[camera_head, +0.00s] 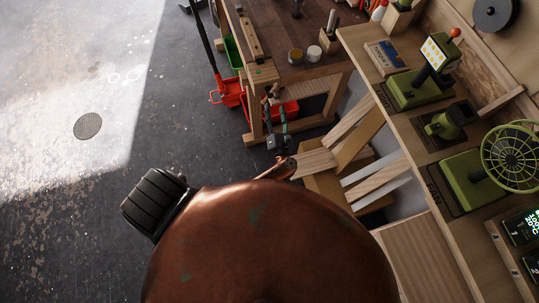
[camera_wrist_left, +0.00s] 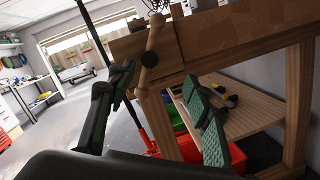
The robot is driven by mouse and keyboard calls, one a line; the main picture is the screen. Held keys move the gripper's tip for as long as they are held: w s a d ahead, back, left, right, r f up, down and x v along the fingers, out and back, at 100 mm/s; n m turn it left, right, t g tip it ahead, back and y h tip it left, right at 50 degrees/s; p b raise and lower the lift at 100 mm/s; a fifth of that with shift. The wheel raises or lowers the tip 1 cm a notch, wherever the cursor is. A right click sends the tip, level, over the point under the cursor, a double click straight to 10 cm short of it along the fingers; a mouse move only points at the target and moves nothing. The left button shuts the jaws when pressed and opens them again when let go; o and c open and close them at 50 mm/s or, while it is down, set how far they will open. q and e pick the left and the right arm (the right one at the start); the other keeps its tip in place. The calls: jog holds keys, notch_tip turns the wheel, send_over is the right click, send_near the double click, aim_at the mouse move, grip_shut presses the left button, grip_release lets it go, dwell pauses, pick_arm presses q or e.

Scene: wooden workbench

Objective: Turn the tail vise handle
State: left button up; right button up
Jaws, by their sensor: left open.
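The tail vise handle (camera_wrist_left: 148,64) is a light wooden bar with rounded ends and a round hub at its middle. In the left wrist view it stands slightly tilted at the end of the wooden workbench (camera_wrist_left: 220,38). My left gripper (camera_wrist_left: 158,112) is open, with one green-padded finger on each side of the picture. The handle shows in the gap between them, and I see no contact. In the head view my left gripper (camera_head: 275,115) is close to the near end of the workbench (camera_head: 290,72), and the handle is too small there to make out clearly. My right gripper is out of view.
Red bins (camera_head: 284,107) and a green bin (camera_head: 233,52) are by the bench. Its leg (camera_wrist_left: 298,105) and lower shelf (camera_wrist_left: 240,108) are near my fingers. A side counter (camera_head: 408,110) with green devices runs along the right. The floor at left is open.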

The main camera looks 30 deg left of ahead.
pick_arm(q)
jog(key=s+d+f+m+h+p, duration=0.1)
jog(key=s+f+m+h, duration=0.4)
jog(key=f+m, duration=0.6)
jog(key=s+d+f+m+h+p, duration=0.1)
jog(key=s+f+m+h, duration=0.4)
jog(key=f+m, duration=0.7)
jog(key=shift+s+d+m+h+p, duration=0.25)
jog(key=shift+d+m+h, duration=0.25)
jog(key=shift+d+h, duration=0.35)
jog(key=shift+w, duration=0.1)
jog(key=shift+c, duration=0.2)
